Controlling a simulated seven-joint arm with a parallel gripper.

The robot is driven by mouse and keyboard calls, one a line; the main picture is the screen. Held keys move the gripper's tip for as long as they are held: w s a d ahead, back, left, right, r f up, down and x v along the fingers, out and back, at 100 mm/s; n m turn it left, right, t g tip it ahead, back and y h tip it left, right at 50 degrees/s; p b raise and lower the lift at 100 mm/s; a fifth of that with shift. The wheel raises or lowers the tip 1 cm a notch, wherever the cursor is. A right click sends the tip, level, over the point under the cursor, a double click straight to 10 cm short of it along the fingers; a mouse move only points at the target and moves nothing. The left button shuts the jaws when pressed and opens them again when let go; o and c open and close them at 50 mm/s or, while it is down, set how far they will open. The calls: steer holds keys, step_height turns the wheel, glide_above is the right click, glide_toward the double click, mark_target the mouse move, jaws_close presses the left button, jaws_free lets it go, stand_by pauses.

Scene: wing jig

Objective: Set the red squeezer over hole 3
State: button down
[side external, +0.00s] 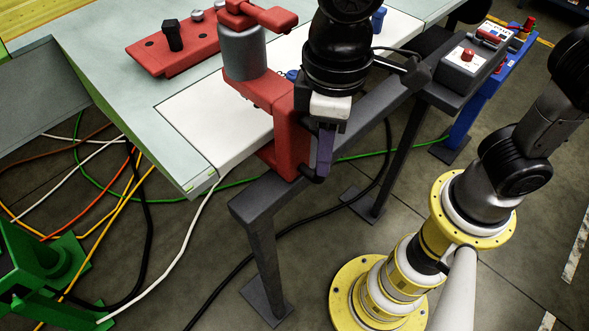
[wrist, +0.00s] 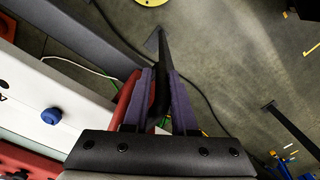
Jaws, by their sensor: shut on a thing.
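The red squeezer (side external: 291,130) is a red C-shaped frame with a grey cylinder (side external: 243,55) on its upper arm, in the side view. Its upper arm is over the white strip (side external: 205,117) at the panel edge. Its lower part hangs beside that edge; I cannot tell if it touches. My gripper (side external: 323,155) is at the squeezer's outer side, fingers pointing down. In the wrist view, my gripper (wrist: 160,90) is shut on the squeezer's black handle, with the red frame (wrist: 124,103) just left of it. Hole 3 cannot be made out; the squeezer and arm cover part of the strip.
A blue knob (wrist: 51,116) stands on the white strip. A red plate (side external: 165,52) with a black peg lies on the panel. A dark grey rail (side external: 270,195) runs along the front edge. A grey box with a red button (side external: 467,56) stands at right. Cables lie on the floor.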

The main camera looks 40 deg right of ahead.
steer(key=d, duration=0.9)
steer(key=shift+w, duration=0.15)
steer(key=c, duration=0.8)
jaws_free()
step_height(320, 180, up, 14)
steer(key=shift+d+f, duration=0.1)
steer(key=shift+d, duration=0.05)
steer(key=s+d+f+m+t, duration=0.2)
steer(key=d+f+m, duration=0.1)
steer(key=d+f, duration=0.3)
steer(key=s+d+f+m+t, duration=0.2)
steer(key=d+f, duration=0.3)
steer(key=d, duration=0.3)
steer(key=shift+s+f+m+t, duration=0.25)
steer(key=shift+f+m+t, duration=0.15)
steer(key=shift+m+t, duration=0.45)
